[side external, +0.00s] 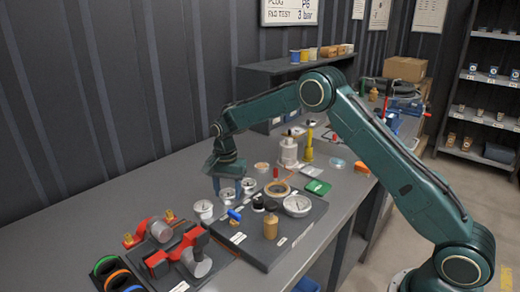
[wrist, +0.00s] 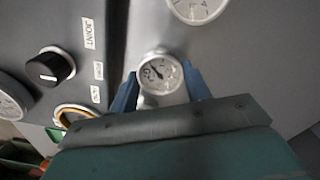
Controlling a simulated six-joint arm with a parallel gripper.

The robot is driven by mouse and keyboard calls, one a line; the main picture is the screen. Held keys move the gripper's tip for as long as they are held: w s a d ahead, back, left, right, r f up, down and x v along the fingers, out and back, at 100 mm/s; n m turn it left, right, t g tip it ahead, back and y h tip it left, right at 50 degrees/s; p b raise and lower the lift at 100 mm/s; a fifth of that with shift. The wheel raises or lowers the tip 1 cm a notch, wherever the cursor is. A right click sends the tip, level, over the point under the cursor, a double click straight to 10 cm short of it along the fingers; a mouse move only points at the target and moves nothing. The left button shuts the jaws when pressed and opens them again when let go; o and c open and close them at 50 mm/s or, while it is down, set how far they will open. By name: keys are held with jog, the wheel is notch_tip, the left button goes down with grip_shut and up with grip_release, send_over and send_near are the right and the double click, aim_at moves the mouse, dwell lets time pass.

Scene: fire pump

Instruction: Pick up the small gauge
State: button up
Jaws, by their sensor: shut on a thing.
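The small gauge (wrist: 160,73), with a round white dial, sits between the two blue fingers of my gripper (wrist: 160,90) in the wrist view. The fingers are shut on its sides. In the side external view my gripper (side external: 227,182) points down over a row of white-dialled gauges. The held one appears to be the middle gauge (side external: 227,196). I cannot tell whether it is clear of the bench. A larger gauge (wrist: 197,8) is cut off at the top of the wrist view and appears to be the left gauge (side external: 203,209) in the row.
A dark board (side external: 268,252) beside the row carries a black knob (wrist: 50,67), a large gauge (side external: 297,205), a tan ring (side external: 277,189) and a brass part (side external: 271,226). Red valve fittings (side external: 178,250) lie at the front left. The bench (side external: 130,198) behind them is bare.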

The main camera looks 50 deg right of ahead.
aim_at(228, 194)
jog(key=shift+r, duration=0.15)
notch_tip(228, 194, up, 20)
dwell(0.7)
dwell(0.5)
jog(key=s+d+r+m, duration=0.1)
jog(key=s+d+r, duration=0.2)
jog(key=s+d, duration=0.7)
jog(key=shift+s+d, duration=0.2)
jog(key=shift+d, duration=0.25)
jog(key=shift+f, duration=0.1)
notch_tip(228, 194, down, 20)
jog(key=shift+r, duration=0.1)
dwell(0.6)
